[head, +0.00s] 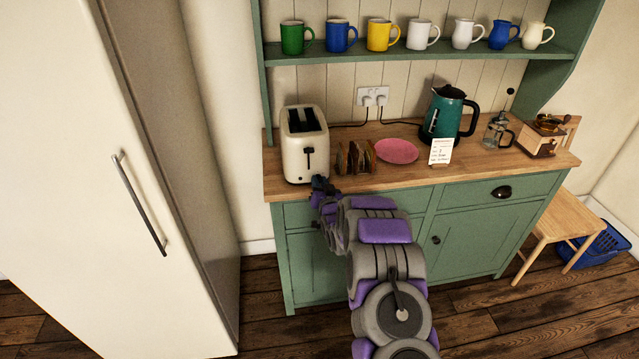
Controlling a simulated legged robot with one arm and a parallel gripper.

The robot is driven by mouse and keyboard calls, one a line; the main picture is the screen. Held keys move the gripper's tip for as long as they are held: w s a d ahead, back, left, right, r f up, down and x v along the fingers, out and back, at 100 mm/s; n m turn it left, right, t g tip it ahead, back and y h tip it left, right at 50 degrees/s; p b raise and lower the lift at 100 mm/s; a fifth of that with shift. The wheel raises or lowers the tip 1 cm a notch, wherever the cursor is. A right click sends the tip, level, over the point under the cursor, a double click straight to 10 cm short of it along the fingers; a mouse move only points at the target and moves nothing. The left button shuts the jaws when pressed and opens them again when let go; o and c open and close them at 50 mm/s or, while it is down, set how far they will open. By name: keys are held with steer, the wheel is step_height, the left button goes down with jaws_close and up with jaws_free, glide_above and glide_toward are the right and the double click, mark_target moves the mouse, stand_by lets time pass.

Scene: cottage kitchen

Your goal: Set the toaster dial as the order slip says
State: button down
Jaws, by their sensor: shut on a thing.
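The cream toaster (294,154) stands at the left end of the wooden counter, with two dark slots on top and a black lever (309,158) on its front. My gripper (321,184) is at the lower right of the toaster's front, shut on the toaster dial. The gripper hides the dial, so its setting does not show. The white order slip (441,151) stands upright on the counter in front of the teal kettle. It has a red heading and a few lines, too small to read surely.
A toast rack (355,157) with brown slices stands just right of the toaster. Beyond it are a pink plate (396,151), the kettle (446,114), a glass press (495,131) and a coffee grinder (546,137). Mugs and jugs line the shelf (420,53). A tall fridge (80,180) is at left.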

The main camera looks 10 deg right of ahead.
steer(key=n+p, duration=0.3)
steer(key=n, duration=0.1)
steer(key=shift+r, duration=0.2)
steer(key=shift+n+g+h+p, duration=0.35)
steer(key=shift+n+p, duration=0.6)
steer(key=shift+n, duration=1.45)
steer(key=c, duration=0.9)
jaws_free()
steer(key=shift+a, duration=0.1)
steer(key=shift+c, duration=0.2)
steer(key=shift+s, duration=0.1)
steer(key=s+d+p, duration=0.1)
steer(key=s+p, duration=0.1)
steer(key=s, duration=1.5)
steer(key=shift+r, duration=0.45)
